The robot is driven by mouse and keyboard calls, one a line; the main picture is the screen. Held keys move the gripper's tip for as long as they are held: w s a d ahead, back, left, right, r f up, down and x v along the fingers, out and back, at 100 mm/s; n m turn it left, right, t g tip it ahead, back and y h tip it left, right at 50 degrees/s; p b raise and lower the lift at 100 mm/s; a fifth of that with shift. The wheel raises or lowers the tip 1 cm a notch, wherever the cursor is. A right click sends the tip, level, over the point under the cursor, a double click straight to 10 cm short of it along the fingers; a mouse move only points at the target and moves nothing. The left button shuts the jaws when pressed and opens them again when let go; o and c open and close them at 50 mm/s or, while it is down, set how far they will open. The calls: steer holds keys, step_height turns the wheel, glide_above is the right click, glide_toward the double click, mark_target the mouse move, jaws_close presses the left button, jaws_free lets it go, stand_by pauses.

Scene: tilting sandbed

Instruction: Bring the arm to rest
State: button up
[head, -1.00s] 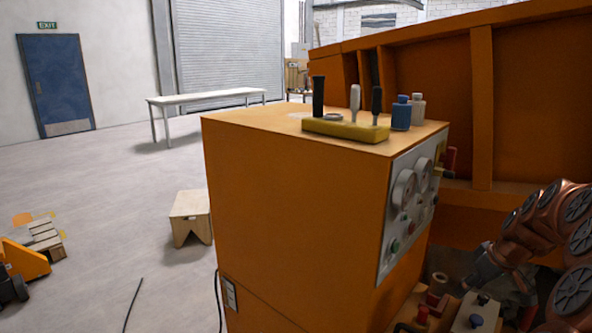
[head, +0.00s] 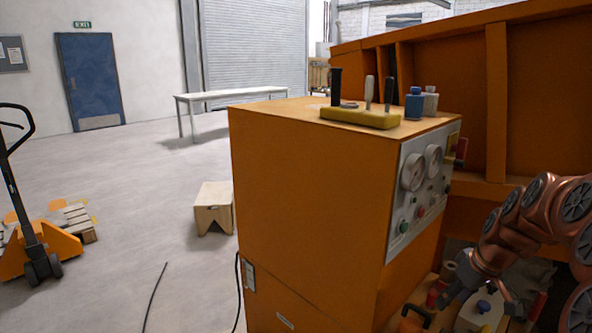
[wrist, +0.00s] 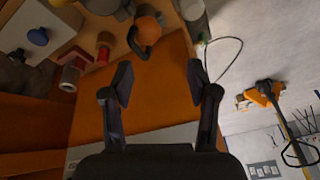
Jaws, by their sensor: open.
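My copper-coloured arm (head: 530,220) is bent at the right edge of the head view, beside the orange cabinet (head: 310,200). My gripper (head: 480,292) hangs low at the cabinet's right side, close above several small items there. In the wrist view my gripper (wrist: 158,82) has its two dark fingers spread apart with nothing between them. An orange surface lies behind the fingers, with a gap I cannot measure.
A yellow lever block (head: 360,117) and a blue bottle (head: 414,103) stand on the cabinet. A white box with a blue knob (head: 482,308) sits low beside my gripper. A pallet jack (head: 35,240), a wooden stool (head: 213,207) and a long table (head: 232,95) stand on otherwise open floor.

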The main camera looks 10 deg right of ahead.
steer(key=s+a+f+g+b, duration=0.15)
steer(key=s+a, duration=0.25)
steer(key=a, duration=0.5)
steer(key=s+a+f+g+b, duration=0.1)
steer(key=s+a+f+b, duration=0.2)
steer(key=a, duration=0.6)
steer(key=s+a+f+m+g+h+b, duration=0.1)
steer(key=s+a+f+g+b, duration=0.2)
steer(key=s, duration=0.6)
steer(key=s+a+f+m+g+h, duration=0.1)
steer(key=s+a+f, duration=0.3)
steer(key=s, duration=0.5)
step_height(320, 180, up, 21)
steer(key=a+t+p, duration=0.1)
steer(key=p, duration=1.7)
steer(key=shift+s+a+f+p, duration=0.15)
steer(key=shift+s+p, duration=0.15)
steer(key=shift+s, duration=0.15)
steer(key=shift+t, duration=0.25)
